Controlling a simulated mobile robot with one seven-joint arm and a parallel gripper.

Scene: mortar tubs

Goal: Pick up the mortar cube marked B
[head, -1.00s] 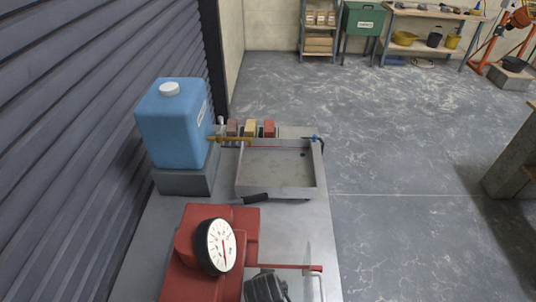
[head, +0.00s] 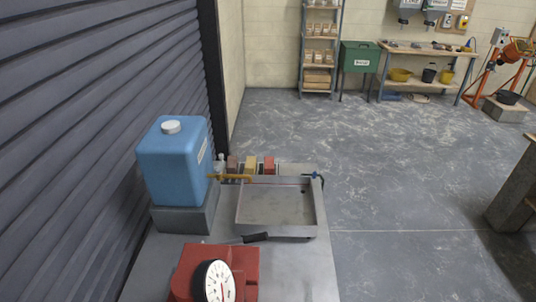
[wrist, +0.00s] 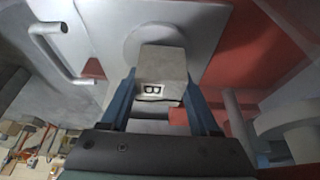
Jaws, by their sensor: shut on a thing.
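The mortar cube marked B (wrist: 163,68) is a grey block with a black letter B on a white label, seen in the wrist view. My gripper (wrist: 163,92) is shut on it, with one blue finger on each side of the cube. Behind the cube is a light grey plate with a round disc (wrist: 135,38). I cannot tell whether the cube touches the disc. The head view does not show the cube or my gripper.
A red machine with a dial gauge (head: 218,284) stands at the front of the metal bench. A shallow grey tray (head: 277,232), a blue tank (head: 172,165) and several small coloured blocks (head: 250,166) are behind it. A metal handle (wrist: 62,52) is near the cube. Open floor lies to the right.

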